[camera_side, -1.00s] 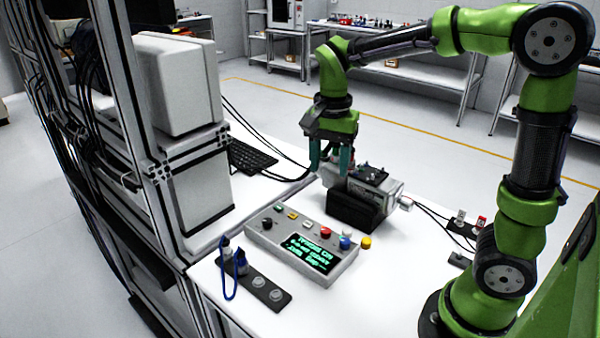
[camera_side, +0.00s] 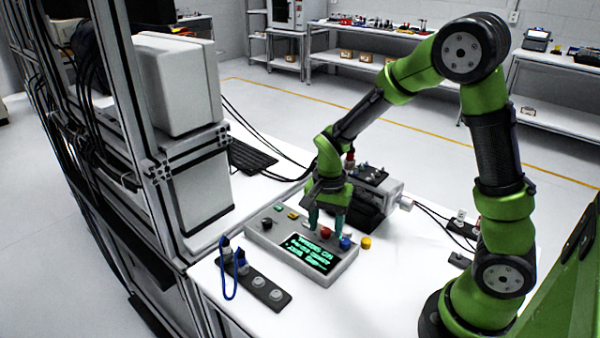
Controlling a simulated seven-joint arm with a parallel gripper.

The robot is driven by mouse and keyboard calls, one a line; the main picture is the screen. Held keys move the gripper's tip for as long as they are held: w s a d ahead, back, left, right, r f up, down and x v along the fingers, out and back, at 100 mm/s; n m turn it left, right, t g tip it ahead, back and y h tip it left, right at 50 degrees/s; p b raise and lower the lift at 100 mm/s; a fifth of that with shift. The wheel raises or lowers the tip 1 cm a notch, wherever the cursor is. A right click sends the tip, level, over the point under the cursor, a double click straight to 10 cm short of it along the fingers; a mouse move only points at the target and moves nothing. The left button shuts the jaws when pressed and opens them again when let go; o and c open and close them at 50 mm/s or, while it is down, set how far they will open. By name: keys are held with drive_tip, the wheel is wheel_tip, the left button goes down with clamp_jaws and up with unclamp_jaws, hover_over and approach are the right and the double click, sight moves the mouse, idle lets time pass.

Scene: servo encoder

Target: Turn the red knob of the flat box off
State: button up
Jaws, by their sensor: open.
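The flat box (camera_side: 262,238) is a light grey panel on the white table, with a dark screen (camera_side: 307,252) showing green text. The red knob (camera_side: 326,232) is on its top, near the right end of the back row. My gripper (camera_side: 327,224) points down with its two teal fingers just above and around the red knob. The fingers are open. I cannot tell whether they touch the knob.
A blue button (camera_side: 346,243) and a yellow button (camera_side: 366,243) are right of the red knob. A servo unit (camera_side: 375,190) stands behind the box. A dark socket strip (camera_side: 265,290) with a blue cable lies in front. A keyboard (camera_side: 250,158) is at the back left.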

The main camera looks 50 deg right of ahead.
drive_tip(key=shift+f, duration=0.35)
clamp_jaws()
drive_tip(key=shift+n, duration=0.3)
drive_tip(key=n, duration=1.1)
drive_tip(key=shift+r, duration=0.1)
idle(0.5)
